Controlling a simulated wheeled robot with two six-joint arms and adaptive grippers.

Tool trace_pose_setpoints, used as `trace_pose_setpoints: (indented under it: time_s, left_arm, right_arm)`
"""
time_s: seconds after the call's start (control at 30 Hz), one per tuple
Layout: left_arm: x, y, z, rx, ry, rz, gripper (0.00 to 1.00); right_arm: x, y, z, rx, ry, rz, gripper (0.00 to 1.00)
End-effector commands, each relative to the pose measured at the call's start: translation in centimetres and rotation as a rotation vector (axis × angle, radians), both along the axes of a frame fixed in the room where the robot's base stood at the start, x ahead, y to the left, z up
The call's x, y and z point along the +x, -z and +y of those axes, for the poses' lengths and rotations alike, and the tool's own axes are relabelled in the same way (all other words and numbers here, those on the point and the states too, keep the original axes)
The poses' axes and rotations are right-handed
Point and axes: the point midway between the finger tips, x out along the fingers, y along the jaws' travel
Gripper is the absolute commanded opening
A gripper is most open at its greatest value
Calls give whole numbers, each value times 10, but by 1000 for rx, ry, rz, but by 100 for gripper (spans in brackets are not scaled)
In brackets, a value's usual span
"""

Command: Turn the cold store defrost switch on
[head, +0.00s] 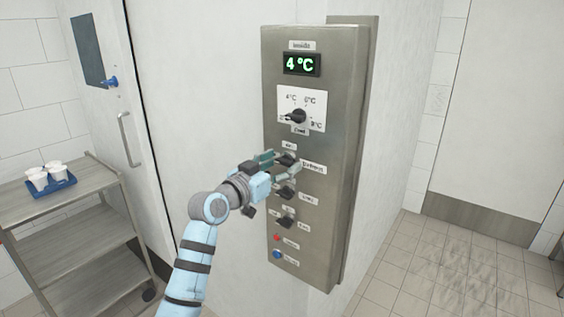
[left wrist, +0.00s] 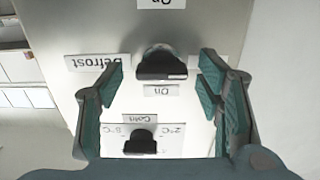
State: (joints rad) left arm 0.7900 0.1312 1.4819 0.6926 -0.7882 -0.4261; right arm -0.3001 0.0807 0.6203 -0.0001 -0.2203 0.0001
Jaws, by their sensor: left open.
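The defrost switch (head: 287,160) is a dark knob on the steel control panel (head: 345,120), below the temperature dial. In the left wrist view, which is upside down, the same defrost switch (left wrist: 163,64) shows a dark bar lying roughly across the picture. A "Defrost" label (left wrist: 97,63) is beside it and an "On" label (left wrist: 161,91) is at its dial side. My left gripper (head: 283,165) is open at the panel, its two teal-padded fingers on either side of the knob. In the left wrist view the fingers (left wrist: 165,82) stand apart from it. My right gripper is not in view.
A temperature dial (head: 297,116) and a green 4 °C display (head: 302,64) are above. Two more dark knobs (head: 286,192) (head: 285,222), a red button (head: 277,238) and a blue button (head: 277,254) are below. A steel cart (head: 75,235) with cups on a blue tray stands left.

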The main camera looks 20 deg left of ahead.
Motion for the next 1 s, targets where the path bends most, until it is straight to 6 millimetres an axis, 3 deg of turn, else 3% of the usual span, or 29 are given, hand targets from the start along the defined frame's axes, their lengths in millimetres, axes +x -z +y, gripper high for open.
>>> trace_pose_setpoints:
  time_s: [0.33,0.63,1.0]
  left_arm:
    - [7,1,-3,1,-1,0,58]
    - [6,1,-3,0,-1,0,12]
    - [6,2,-3,51,0,-21,12]
  right_arm:
    - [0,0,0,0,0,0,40]
    - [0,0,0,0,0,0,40]
    - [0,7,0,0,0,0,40]
